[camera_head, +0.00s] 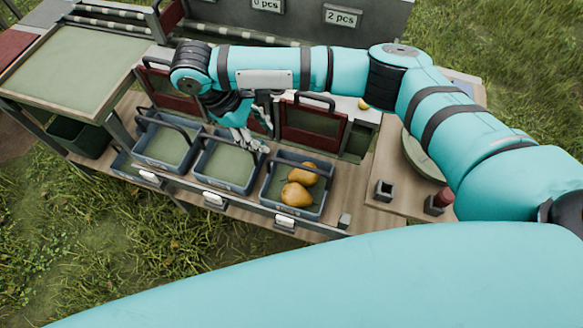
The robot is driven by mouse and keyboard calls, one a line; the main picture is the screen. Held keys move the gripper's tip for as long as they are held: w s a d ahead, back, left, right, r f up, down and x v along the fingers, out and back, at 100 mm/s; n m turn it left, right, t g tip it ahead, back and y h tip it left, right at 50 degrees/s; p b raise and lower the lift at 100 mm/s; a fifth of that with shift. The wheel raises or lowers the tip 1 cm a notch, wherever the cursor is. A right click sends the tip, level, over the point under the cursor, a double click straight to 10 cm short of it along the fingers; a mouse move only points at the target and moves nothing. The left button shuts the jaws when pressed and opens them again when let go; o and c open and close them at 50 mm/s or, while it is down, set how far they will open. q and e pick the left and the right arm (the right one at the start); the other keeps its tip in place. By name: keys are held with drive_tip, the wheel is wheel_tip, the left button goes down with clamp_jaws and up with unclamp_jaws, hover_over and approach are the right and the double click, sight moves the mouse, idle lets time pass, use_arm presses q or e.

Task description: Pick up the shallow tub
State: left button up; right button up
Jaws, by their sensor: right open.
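Three grey-blue tubs with dark carrying handles stand in a row on a wooden shelf. The left tub (141,157) and the middle tub (206,182) look empty, with greenish floors. The right tub (271,198) holds yellow-brown pears (297,194). I cannot tell which one is meant by the shallow tub. My right gripper (252,143) is open and points down at the right rear of the middle tub, near its handle. I cannot tell whether it touches. My arm hides part of the area behind. My left gripper is not in view.
Dark red panels with handles (312,125) stand behind the tubs. A green-topped table (75,68) is at the left, with a dark green bin (80,140) below. At the right are a round plate (423,158) and a small dark square cup (384,190). Grass lies in front.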

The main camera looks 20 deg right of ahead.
drive_tip(key=b, duration=0.2)
approach(296, 165)
wheel_tip(296, 165, down, 2)
drive_tip(key=shift+s+d+f, duration=0.2)
drive_tip(key=shift+d+f, duration=0.9)
drive_tip(key=shift+f, duration=0.15)
drive_tip(key=p+x, duration=0.1)
drive_tip(key=x, duration=0.3)
drive_tip(key=shift+s+d+f, duration=0.1)
drive_tip(key=shift+d+f, duration=0.15)
drive_tip(key=shift+f, duration=0.15)
use_arm(q)
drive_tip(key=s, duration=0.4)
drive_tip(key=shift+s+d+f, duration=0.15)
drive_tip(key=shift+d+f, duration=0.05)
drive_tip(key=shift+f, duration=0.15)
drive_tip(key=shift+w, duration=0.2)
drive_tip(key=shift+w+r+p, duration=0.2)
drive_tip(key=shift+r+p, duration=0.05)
drive_tip(key=shift+p, duration=0.2)
use_arm(e)
drive_tip(key=shift+f, duration=0.25)
